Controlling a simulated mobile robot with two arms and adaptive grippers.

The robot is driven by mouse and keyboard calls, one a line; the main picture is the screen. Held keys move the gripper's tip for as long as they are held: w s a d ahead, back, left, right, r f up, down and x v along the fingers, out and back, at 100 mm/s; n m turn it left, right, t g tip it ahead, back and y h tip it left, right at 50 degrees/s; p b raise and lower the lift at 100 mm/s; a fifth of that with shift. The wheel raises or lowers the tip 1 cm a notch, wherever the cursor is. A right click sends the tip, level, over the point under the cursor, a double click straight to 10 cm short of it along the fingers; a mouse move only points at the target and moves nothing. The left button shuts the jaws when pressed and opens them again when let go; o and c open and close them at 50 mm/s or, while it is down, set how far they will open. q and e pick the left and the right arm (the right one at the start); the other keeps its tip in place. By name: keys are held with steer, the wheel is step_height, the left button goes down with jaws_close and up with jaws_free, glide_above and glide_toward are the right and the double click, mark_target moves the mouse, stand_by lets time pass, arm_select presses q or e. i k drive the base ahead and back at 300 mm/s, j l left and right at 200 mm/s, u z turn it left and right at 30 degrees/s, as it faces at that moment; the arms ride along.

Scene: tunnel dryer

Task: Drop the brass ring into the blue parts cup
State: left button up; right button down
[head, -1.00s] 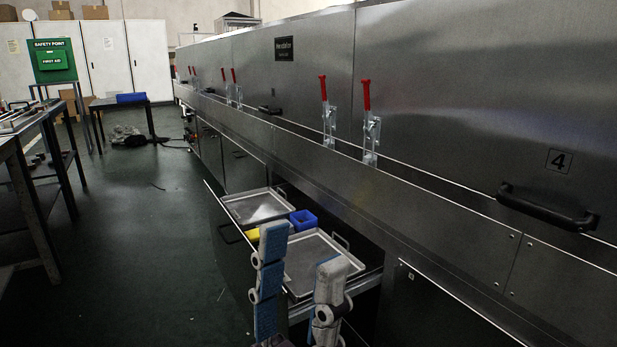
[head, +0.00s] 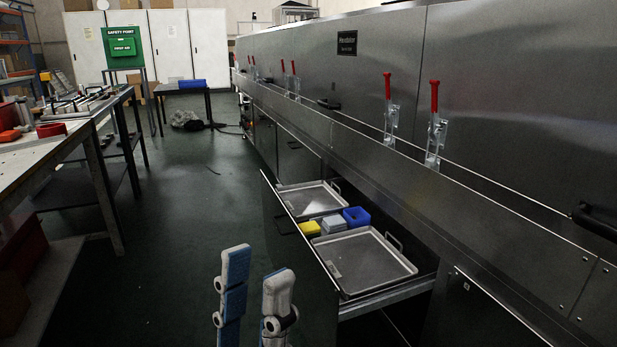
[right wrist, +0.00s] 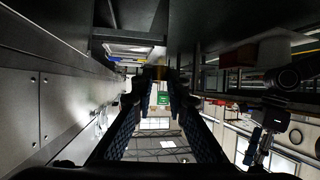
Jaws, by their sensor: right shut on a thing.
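The blue parts cup (head: 356,217) stands upright in the open drawer (head: 386,299), between two metal trays, beside a grey cup (head: 333,224) and a yellow cup (head: 310,228). My left gripper (head: 253,275) points up at the lower middle of the head view, nearer than the drawer. Its fingers are apart with nothing between them. My right gripper (right wrist: 160,76) shows only in the right wrist view. Its fingertips close on a small brownish-yellow thing (right wrist: 158,70), likely the brass ring, too small and dark to be sure. The inside of the blue cup is hard to see.
A far tray (head: 312,198) and a near tray (head: 368,262) lie in the drawer. The steel dryer wall with red-handled clamps (head: 434,100) runs along the right. A workbench (head: 50,150) with parts stands at the left. Open green floor (head: 180,230) lies between.

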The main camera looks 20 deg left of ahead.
mark_target(361, 222)
steer(key=i+j+u, duration=0.1)
steer(key=u, duration=0.35)
steer(key=i+u, duration=0.25)
steer(key=u, duration=0.15)
steer(key=i+u, duration=0.2)
steer(key=u, duration=0.25)
steer(key=i+l, duration=0.15)
steer(key=i, duration=0.2)
